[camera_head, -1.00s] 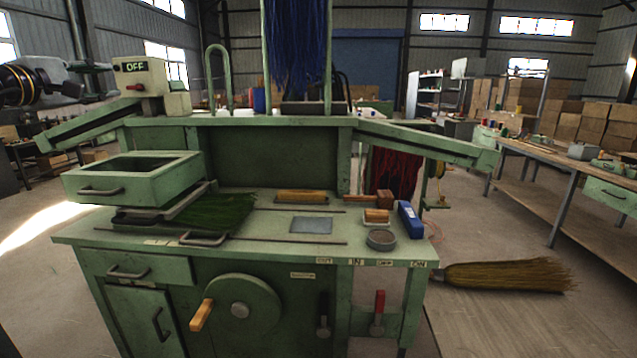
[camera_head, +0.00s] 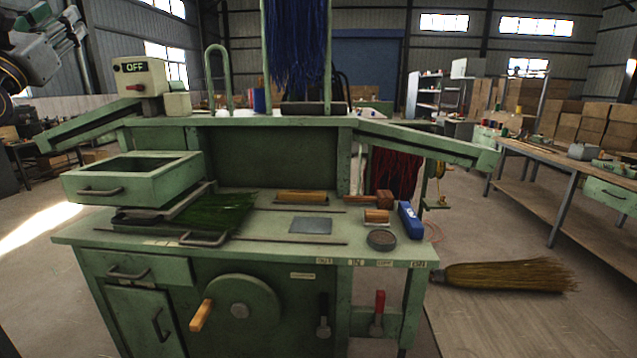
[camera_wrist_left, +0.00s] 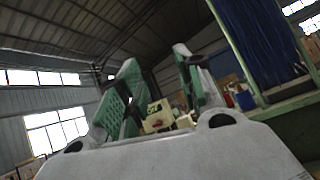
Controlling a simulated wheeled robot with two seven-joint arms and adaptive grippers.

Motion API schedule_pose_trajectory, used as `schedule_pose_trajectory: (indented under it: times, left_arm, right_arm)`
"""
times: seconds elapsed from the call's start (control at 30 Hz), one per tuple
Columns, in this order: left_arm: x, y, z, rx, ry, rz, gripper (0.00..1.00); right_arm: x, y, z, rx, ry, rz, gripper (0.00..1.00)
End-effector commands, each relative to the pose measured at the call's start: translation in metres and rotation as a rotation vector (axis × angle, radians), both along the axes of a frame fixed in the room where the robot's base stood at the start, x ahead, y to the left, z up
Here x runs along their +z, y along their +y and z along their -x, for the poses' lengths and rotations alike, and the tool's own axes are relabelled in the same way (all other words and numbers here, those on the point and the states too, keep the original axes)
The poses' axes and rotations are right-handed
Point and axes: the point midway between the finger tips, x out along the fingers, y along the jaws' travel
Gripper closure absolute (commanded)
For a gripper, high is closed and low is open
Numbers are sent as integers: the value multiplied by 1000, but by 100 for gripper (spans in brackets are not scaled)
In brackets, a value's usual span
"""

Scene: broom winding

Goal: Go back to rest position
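My right gripper is not in view. The green broom-winding bench (camera_head: 270,262) stands in front of me and nothing of mine touches it.
An open drawer-like tray (camera_head: 130,182) and green bristles (camera_head: 215,214) are on the bench's left. A blue box (camera_head: 409,220) and round tin (camera_head: 381,240) sit at its right. Blue fibres (camera_head: 296,45) hang above.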

Motion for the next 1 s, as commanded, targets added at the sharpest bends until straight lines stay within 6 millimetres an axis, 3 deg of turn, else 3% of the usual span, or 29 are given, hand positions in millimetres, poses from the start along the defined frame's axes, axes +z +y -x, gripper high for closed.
schedule_pose_trajectory:
  times: [0.17,0.37,0.7,1.0]
  left_arm:
    - [-12,32,8,-52,-83,239,64]
    - [-42,70,10,-90,-154,488,64]
    - [-123,125,6,-99,-226,851,64]
    - [-211,157,-1,-67,-253,1121,64]
  right_arm:
    - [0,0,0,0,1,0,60]
    - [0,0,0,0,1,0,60]
    - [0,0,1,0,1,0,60]
    - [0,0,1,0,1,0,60]
